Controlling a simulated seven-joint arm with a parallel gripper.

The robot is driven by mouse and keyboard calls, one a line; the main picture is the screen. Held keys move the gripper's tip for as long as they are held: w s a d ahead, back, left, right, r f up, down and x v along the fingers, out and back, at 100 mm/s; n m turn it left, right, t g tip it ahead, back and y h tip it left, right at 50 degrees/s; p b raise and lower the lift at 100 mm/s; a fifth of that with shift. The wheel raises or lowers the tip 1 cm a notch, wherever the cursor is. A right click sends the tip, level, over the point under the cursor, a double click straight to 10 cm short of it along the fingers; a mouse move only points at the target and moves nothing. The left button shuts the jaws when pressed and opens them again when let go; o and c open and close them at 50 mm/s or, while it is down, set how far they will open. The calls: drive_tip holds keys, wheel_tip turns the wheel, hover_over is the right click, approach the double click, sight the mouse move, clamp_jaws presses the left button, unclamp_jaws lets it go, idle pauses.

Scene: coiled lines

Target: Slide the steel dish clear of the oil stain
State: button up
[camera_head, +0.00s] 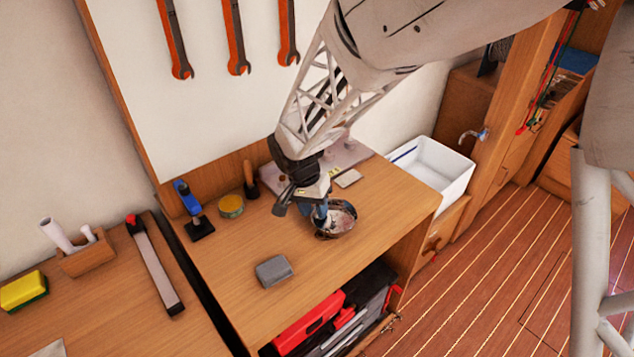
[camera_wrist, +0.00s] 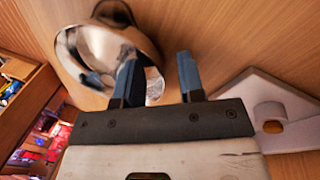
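The steel dish (camera_head: 346,218) is a shiny round bowl near the right side of the wooden bench top. In the wrist view the dish (camera_wrist: 92,42) fills the upper left. My gripper (camera_head: 321,212) points down at the dish's left side. In the wrist view my gripper (camera_wrist: 160,72) has its two blue fingers apart. The left finger overlaps the dish, and part of the dish's edge shows in the gap between the fingers. I cannot tell whether either finger touches it. I cannot make out the oil stain in either view.
A grey block (camera_head: 273,271) lies near the bench's front edge. A white basin (camera_head: 436,170) is beyond the bench's right end.

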sight(371, 189)
clamp_jaws()
drive_tip(key=shift+w+d, duration=0.1)
idle(0.3)
drive_tip(key=shift+w+d, duration=1.9)
drive_tip(key=shift+d, duration=0.35)
drive_tip(key=shift+w+d, duration=1.9)
drive_tip(key=shift+d, duration=0.35)
drive_tip(key=shift+w+d, duration=1.9)
drive_tip(key=shift+d, duration=0.35)
unclamp_jaws()
drive_tip(key=shift+r, duration=0.15)
